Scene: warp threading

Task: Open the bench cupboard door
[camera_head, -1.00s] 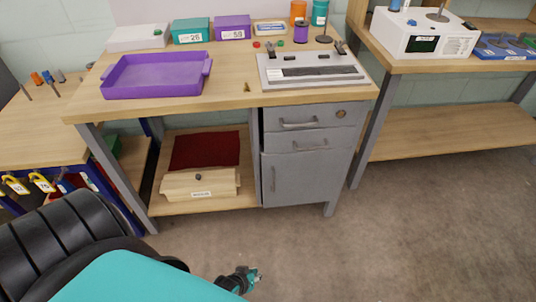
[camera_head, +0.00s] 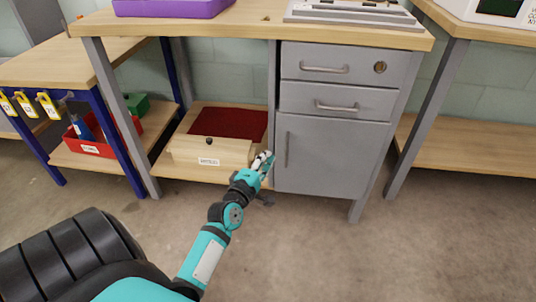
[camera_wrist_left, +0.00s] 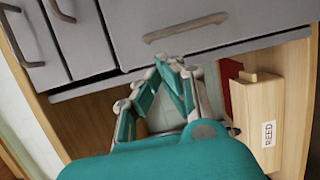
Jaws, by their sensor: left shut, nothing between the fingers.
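The grey cupboard door (camera_head: 330,158) sits below two drawers on the right side of the bench. It looks shut, with a vertical bar handle (camera_head: 287,150) near its left edge. In the left wrist view the door (camera_wrist_left: 250,22) fills the top, and its handle (camera_wrist_left: 185,28) lies just beyond my fingertips. My left gripper (camera_head: 264,162) is beside the door's left edge, left of and slightly below the handle. Its teal fingers (camera_wrist_left: 172,62) are shut and empty, apart from the handle in the wrist view. My right gripper is not in view.
Two grey drawers, the upper (camera_head: 325,66) and lower (camera_head: 335,101), have bar handles. A wooden box (camera_head: 208,152) labelled REED and a red cloth (camera_head: 228,121) are on the shelf just left of my gripper. Bench legs stand at both sides. Floor before the door is clear.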

